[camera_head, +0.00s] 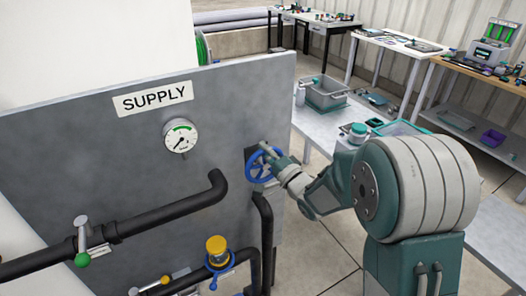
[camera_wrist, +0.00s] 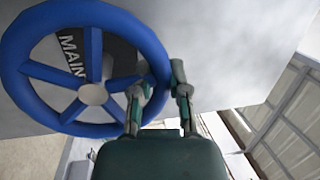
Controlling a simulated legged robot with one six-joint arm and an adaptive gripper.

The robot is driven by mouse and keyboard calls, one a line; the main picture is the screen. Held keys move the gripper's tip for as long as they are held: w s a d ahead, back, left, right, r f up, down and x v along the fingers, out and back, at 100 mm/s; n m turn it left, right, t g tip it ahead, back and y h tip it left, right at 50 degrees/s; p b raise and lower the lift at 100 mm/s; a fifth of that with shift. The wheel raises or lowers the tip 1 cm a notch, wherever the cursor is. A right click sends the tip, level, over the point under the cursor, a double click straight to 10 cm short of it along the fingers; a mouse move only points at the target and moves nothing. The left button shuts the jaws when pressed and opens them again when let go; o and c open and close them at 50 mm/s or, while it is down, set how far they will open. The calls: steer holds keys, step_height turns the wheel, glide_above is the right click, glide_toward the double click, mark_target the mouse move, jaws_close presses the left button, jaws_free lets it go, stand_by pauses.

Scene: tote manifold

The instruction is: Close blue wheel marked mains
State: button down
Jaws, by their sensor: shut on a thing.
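The blue wheel (camera_head: 250,169) is mounted on the right part of the grey panel, beside the black pipes. In the wrist view the wheel (camera_wrist: 93,95) fills the left side, with several spokes and a pale hub. Behind it is a dark plate (camera_wrist: 72,54) with white letters reading "MAIN"; the rest is hidden by a spoke. My gripper (camera_wrist: 157,88) is at the wheel's right rim, one finger inside the ring and the other outside, shut on the rim. In the head view my gripper (camera_head: 275,160) partly covers the wheel's right side.
The panel (camera_head: 70,160) carries a "SUPPLY" sign (camera_head: 153,98), a gauge (camera_head: 180,136), a green-knobbed valve (camera_head: 82,258) and a yellow-capped valve (camera_head: 216,246). Black pipes (camera_head: 170,208) stick out below the wheel. Benches with totes (camera_head: 327,94) stand behind my arm.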

steer(key=shift+s+f, duration=0.1)
steer(key=shift+f, duration=0.25)
steer(key=c, duration=0.6)
jaws_free()
steer(key=shift+r, duration=0.2)
steer(key=v, duration=1.1)
steer(key=shift+s+d, duration=0.25)
steer(key=shift+f, duration=0.1)
